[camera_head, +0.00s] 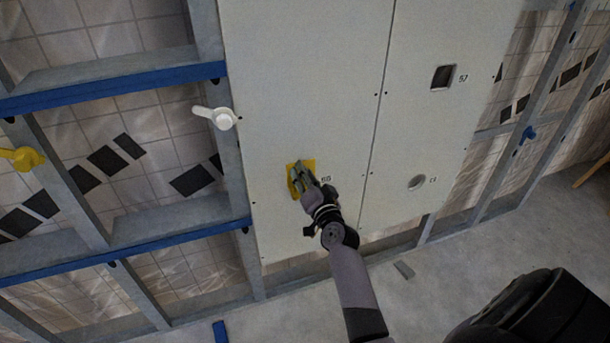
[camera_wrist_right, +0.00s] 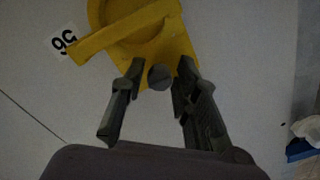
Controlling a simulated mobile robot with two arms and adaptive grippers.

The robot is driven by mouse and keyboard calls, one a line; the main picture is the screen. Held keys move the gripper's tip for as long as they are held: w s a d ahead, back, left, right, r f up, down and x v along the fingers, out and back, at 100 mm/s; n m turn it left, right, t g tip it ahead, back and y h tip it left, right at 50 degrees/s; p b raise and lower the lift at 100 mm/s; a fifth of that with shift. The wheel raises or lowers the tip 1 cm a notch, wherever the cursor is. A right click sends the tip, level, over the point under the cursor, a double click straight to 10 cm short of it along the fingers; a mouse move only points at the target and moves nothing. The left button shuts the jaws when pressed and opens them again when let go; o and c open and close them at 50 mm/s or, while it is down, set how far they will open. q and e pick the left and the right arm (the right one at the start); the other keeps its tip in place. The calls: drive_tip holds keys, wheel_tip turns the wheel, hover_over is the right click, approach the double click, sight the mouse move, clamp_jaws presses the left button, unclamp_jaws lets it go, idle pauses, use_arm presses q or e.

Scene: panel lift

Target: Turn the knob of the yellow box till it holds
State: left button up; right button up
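The yellow box (camera_head: 308,165) is mounted low on a pale wall panel, beside a label that reads 56 in the right wrist view. In that view the box (camera_wrist_right: 183,45) carries a round yellow part with a long yellow bar across it. A small dark grey round knob (camera_wrist_right: 160,77) sits at the box's edge nearest my gripper. My right gripper (camera_head: 300,183) is at the box and partly covers it. Its fingers (camera_wrist_right: 158,90) stand apart on either side of the grey knob, with narrow gaps seeming to show. My left gripper is out of view.
A white lever (camera_head: 217,117) sticks out left of the panel (camera_head: 300,60). A yellow lever (camera_head: 22,158) and a blue one (camera_head: 529,133) are on the metal frame.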

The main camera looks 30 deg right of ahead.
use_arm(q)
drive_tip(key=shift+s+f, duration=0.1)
use_arm(e)
clamp_jaws()
drive_tip(key=shift+m, duration=0.3)
drive_tip(key=shift+r+m+p, duration=0.1)
drive_tip(key=shift+m+p, duration=0.4)
drive_tip(key=shift+m, duration=0.3)
drive_tip(key=shift+a+m, duration=0.1)
drive_tip(key=shift+m, duration=0.5)
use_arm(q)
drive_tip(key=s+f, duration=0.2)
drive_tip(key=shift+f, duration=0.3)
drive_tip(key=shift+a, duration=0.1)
use_arm(e)
drive_tip(key=shift+o, duration=1.8)
unclamp_jaws()
